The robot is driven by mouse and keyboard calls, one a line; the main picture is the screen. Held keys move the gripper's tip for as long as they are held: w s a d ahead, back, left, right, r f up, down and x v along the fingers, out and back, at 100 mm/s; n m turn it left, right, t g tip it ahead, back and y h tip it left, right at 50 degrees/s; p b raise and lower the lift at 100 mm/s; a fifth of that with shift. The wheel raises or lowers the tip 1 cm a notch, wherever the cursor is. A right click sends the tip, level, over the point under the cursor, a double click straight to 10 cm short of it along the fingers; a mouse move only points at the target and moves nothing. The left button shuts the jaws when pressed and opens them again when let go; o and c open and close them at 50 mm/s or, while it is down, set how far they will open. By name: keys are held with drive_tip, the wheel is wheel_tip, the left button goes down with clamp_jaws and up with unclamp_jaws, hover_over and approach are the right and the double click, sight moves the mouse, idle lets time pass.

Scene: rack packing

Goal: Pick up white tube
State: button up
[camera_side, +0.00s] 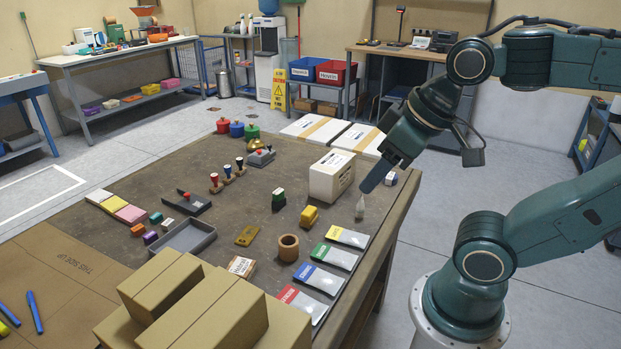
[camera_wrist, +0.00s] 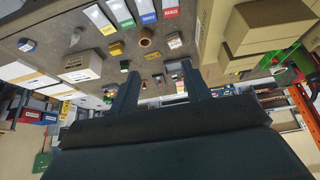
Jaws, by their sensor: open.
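The white tube (camera_side: 360,207) stands on the brown table near its right edge, just right of the white box. In the wrist view, a small pale upright shape (camera_wrist: 75,38) at the upper left looks like the same tube. My gripper (camera_side: 368,186) is above the table beside the white box, close to the tube in the side view. In the wrist view, my gripper (camera_wrist: 158,68) has its two fingers apart with nothing held between them. The tube is to the left of the fingers there, not between them.
A white box (camera_side: 331,176) stands left of the tube. A yellow tape dispenser (camera_side: 309,216), a brown cup (camera_side: 288,247) and several coloured sample packets (camera_side: 327,254) lie nearby. Brown cartons (camera_side: 205,305) fill the front.

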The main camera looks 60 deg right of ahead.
drive_tip(key=shift+w, duration=0.1)
drive_tip(key=m+g, duration=0.6)
drive_tip(key=m, duration=1)
hover_over(362, 194)
wheel_tip(362, 194, down, 17)
drive_tip(key=shift+d, duration=0.15)
drive_tip(key=shift+f, duration=0.1)
drive_tip(key=shift+f, duration=4.2)
